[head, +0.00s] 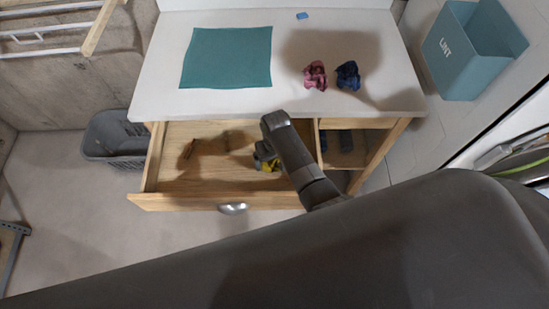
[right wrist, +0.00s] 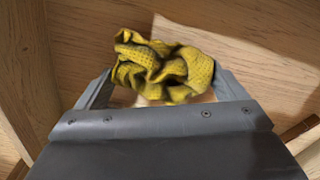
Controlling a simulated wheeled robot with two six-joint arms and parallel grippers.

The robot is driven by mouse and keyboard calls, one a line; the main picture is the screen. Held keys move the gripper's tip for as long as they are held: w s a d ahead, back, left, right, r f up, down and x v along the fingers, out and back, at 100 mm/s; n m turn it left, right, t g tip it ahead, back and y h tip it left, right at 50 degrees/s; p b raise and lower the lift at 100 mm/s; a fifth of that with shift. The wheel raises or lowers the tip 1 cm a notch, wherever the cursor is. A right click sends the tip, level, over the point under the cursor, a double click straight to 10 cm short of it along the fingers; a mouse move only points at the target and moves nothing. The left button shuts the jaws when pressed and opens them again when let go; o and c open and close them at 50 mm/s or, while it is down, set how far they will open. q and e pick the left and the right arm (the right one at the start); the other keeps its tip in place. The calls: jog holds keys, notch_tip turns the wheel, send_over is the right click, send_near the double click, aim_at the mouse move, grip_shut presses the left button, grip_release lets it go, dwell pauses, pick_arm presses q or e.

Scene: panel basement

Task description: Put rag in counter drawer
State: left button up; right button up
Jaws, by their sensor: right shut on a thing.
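A yellow crumpled rag (right wrist: 165,68) is between the fingers of my right gripper (right wrist: 160,90) in the right wrist view, and the gripper is shut on it. The wooden drawer is pulled out under the white counter. Whether the rag touches the drawer floor is not clear. My left gripper is not in view.
A teal mat (head: 227,58), a pink crumpled cloth (head: 315,75) and a dark blue one (head: 347,75) lie on the counter (head: 285,25). A cubby (head: 342,150) is right of the drawer. A grey basket (head: 108,140) stands left, and a teal LINT bin (head: 470,50) at right.

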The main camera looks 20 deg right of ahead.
jog(key=shift+f, duration=0.15)
jog(key=o, duration=0.7)
jog(key=shift+c, duration=0.2)
notch_tip(320, 180, up, 12)
dwell(0.6)
